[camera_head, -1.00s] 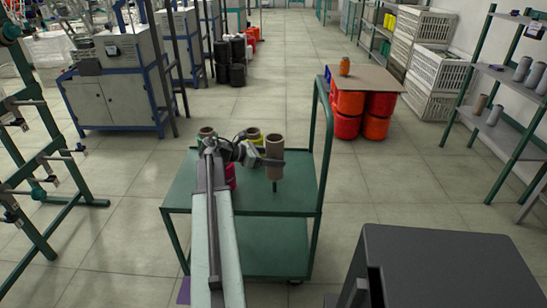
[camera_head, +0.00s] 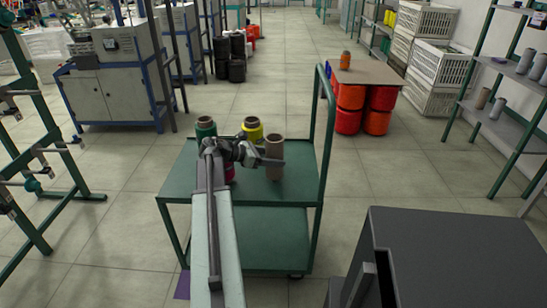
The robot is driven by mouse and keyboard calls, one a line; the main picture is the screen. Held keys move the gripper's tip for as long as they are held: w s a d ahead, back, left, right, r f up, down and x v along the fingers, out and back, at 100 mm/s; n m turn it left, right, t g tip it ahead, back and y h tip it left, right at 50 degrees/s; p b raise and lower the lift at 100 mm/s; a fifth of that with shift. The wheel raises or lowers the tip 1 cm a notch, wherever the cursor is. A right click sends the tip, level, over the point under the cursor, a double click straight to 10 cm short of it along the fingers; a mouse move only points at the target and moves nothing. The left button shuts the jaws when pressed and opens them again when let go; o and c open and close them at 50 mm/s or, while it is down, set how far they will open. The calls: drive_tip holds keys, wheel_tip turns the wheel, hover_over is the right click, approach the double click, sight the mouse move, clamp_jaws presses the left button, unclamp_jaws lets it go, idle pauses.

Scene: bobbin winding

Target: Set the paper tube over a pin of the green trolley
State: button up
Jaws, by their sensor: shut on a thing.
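The brown paper tube (camera_head: 274,152) stands upright over the top shelf of the green trolley (camera_head: 300,186), near its right side. My gripper (camera_head: 266,161) is shut on the tube, reaching it from the left, with a finger showing past its right side. The tube's lower end is close to the shelf, and no pin shows below it. The pin there is hidden, apparently inside the tube. Whether the tube touches the shelf is hard to tell.
Green (camera_head: 205,127) and yellow (camera_head: 252,126) bobbins stand on the trolley beside my arm, with a red one partly hidden behind it. The trolley's tall handle (camera_head: 330,125) rises at the right. A dark grey box (camera_head: 450,250) is at the front right.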

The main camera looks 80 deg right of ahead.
drive_tip(key=shift+f, duration=0.3)
drive_tip(key=shift+f+b, duration=1.25)
drive_tip(key=shift+b, duration=0.05)
drive_tip(key=o, duration=1.5)
drive_tip(key=shift+r, duration=0.1)
